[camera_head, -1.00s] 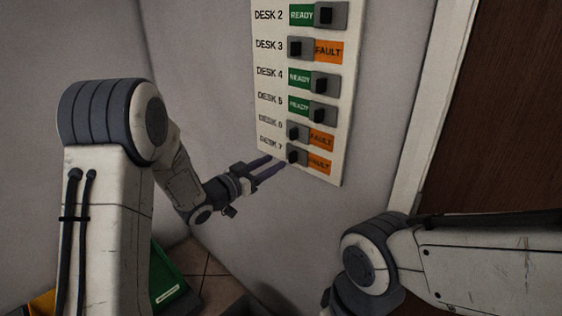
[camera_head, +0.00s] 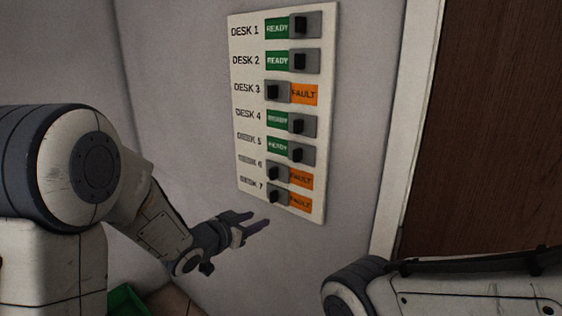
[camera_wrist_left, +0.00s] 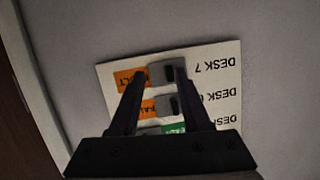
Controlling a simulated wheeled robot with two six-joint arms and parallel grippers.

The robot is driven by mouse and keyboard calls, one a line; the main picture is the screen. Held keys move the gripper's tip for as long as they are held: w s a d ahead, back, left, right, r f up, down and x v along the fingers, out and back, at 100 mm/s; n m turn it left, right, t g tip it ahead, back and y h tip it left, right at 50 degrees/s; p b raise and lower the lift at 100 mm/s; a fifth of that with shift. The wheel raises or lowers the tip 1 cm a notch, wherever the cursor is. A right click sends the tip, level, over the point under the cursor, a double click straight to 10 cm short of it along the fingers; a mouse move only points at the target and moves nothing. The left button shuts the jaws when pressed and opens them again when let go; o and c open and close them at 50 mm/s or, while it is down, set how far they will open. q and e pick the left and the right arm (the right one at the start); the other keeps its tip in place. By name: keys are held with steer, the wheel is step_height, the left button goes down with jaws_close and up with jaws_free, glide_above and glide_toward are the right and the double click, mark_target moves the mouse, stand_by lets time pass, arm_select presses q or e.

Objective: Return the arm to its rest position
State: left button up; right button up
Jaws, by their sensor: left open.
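My left gripper (camera_head: 259,221) is open and empty, just below and left of the lower edge of the wall panel (camera_head: 318,150). In the left wrist view its two fingers (camera_wrist_left: 156,72) spread over the lower rows of the panel, upside down there. The DESK 7 slider (camera_head: 273,197) sits to the left, with an orange FAULT label showing. The DESK 3 and DESK 6 sliders also show FAULT; DESK 1, 2, 4 and 5 show green READY. The fingers look apart from the panel. My right arm enters at the lower right; its gripper is out of view.
A brown door (camera_head: 480,130) with a pale frame (camera_head: 402,150) stands right of the panel. A green container (camera_head: 127,299) is on the floor at lower left, partly hidden by my left arm. The wall around the panel is bare.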

arm_select(q)
steer(key=s+d+f+g+y, duration=0.1)
steer(key=s+g, duration=0.5)
steer(key=s, duration=1.1)
steer(key=s+d+f+g+y+p, duration=0.1)
steer(key=s+g, duration=0.5)
steer(key=s, duration=1.2)
steer(key=d+f+y, duration=0.1)
steer(key=d+y, duration=0.1)
steer(key=y, duration=0.1)
steer(key=shift+d+f+m+g+y+p, duration=0.3)
steer(key=shift+m+g, duration=0.1)
